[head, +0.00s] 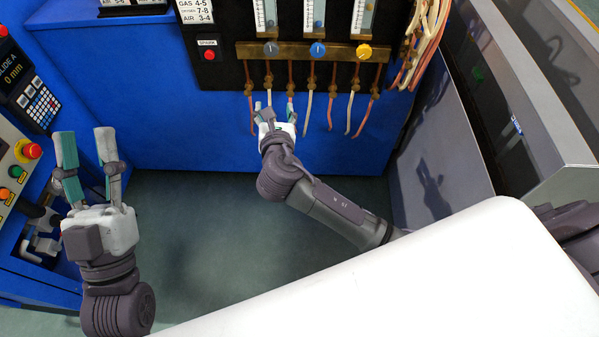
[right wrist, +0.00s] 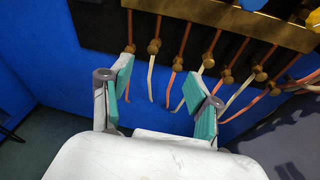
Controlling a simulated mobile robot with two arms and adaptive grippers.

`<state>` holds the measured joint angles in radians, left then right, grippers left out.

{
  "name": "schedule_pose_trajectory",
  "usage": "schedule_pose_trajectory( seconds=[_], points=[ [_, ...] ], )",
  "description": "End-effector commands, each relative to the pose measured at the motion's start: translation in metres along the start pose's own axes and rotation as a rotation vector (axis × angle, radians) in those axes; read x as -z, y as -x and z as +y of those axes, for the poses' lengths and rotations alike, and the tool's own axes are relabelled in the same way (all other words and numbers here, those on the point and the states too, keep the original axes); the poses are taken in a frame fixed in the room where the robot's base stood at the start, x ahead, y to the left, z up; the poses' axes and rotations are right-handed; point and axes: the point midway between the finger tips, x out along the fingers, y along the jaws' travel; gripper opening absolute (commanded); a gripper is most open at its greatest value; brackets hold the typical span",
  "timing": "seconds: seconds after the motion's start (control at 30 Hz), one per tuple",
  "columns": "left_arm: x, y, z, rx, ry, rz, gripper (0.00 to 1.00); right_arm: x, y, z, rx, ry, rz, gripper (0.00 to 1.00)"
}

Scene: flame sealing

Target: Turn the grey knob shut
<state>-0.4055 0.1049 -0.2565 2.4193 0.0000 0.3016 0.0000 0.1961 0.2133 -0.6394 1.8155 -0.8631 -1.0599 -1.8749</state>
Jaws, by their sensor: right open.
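The grey knob (head: 271,48) is the leftmost of three knobs on the brass bar in the head view. The blue knob (head: 318,50) and yellow knob (head: 364,51) are to its right. My right gripper (head: 275,108) is open and empty below the bar, in front of the hanging hoses and apart from the grey knob. In the right wrist view my right gripper (right wrist: 158,88) has its teal pads wide apart, with hoses behind them. The grey knob cannot be made out there. My left gripper (head: 86,134) is open and empty at the left, pointing up.
The brass bar (head: 300,50) carries several fittings with red and white hoses (head: 308,112). A control panel (head: 24,160) with buttons stands at the left. A grey cabinet (head: 440,150) stands at the right. The floor (head: 215,235) between my arms is clear.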

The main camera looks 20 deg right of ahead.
Motion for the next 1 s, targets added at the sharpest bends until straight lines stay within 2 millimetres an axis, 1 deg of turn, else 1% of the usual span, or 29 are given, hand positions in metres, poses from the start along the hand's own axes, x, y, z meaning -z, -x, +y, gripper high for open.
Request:
schedule_pose_trajectory(
  seconds=[0.03,0.2,0.43,0.57,0.8,1.0],
  points=[
    [0.006,-0.005,0.000,0.000,0.000,0.000,0.40,0.006,-0.002,-0.002,0.003,-0.028,0.029,0.62],
    [0.015,-0.014,0.000,0.000,0.000,0.000,0.40,0.039,-0.008,-0.011,0.013,-0.137,0.123,0.62],
    [0.027,-0.024,0.000,0.000,0.000,0.000,0.40,0.083,-0.009,-0.027,0.047,-0.290,0.241,0.62],
    [0.034,-0.030,0.000,0.000,0.000,0.000,0.40,0.107,-0.006,-0.036,0.076,-0.379,0.305,0.62],
    [0.046,-0.041,0.000,0.000,0.000,0.000,0.40,0.150,0.004,-0.055,0.145,-0.544,0.411,0.62],
    [0.053,-0.048,0.001,0.000,0.000,0.000,0.40,0.178,0.015,-0.069,0.203,-0.662,0.476,0.62]
  ],
)
